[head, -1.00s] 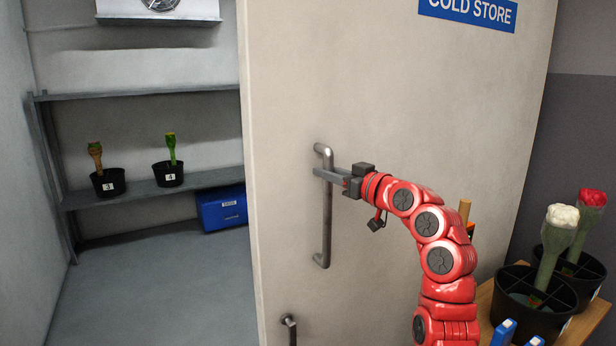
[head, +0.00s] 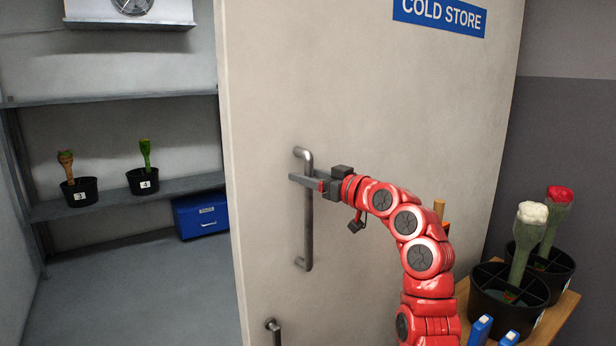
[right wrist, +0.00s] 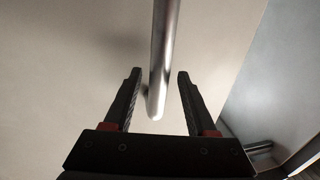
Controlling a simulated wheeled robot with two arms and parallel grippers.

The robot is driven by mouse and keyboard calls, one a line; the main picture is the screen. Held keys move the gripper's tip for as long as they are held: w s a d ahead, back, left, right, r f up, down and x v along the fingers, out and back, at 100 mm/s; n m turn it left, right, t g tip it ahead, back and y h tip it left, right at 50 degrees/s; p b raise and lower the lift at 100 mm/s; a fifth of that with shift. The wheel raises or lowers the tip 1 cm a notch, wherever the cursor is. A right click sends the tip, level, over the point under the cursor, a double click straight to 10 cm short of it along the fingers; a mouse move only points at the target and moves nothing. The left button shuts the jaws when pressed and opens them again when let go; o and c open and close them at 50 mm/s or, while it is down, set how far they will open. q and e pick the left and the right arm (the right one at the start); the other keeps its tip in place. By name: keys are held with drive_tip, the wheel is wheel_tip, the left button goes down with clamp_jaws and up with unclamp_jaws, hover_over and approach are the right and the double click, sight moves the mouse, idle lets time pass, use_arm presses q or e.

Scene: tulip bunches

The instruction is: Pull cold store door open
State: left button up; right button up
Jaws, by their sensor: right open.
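The cold store door (head: 370,110) is a pale grey panel standing partly open, with the shelved room showing at its left edge. Its vertical metal bar handle (head: 308,230) also shows in the right wrist view (right wrist: 165,35). My right gripper (head: 307,180) is at the upper part of the handle. In the right wrist view my right gripper (right wrist: 160,78) is open, with the bar between its two fingers and a visible gap on each side. The blue "COLD STORE" sign (head: 440,15) is high on the door. My left gripper is not in view.
Inside, black pots marked 3 (head: 80,192) and 4 (head: 143,181) stand on a shelf (head: 110,203), with a blue box (head: 202,214) lower down. A second short handle (head: 275,330) is low on the door. Tulip buckets (head: 508,310) stand on a wooden table (head: 562,310) at right.

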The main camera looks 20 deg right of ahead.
drive_tip(key=v, duration=1.7)
drive_tip(key=shift+s+b, duration=0.2)
drive_tip(key=shift+b, duration=0.1)
drive_tip(key=shift+d, duration=0.1)
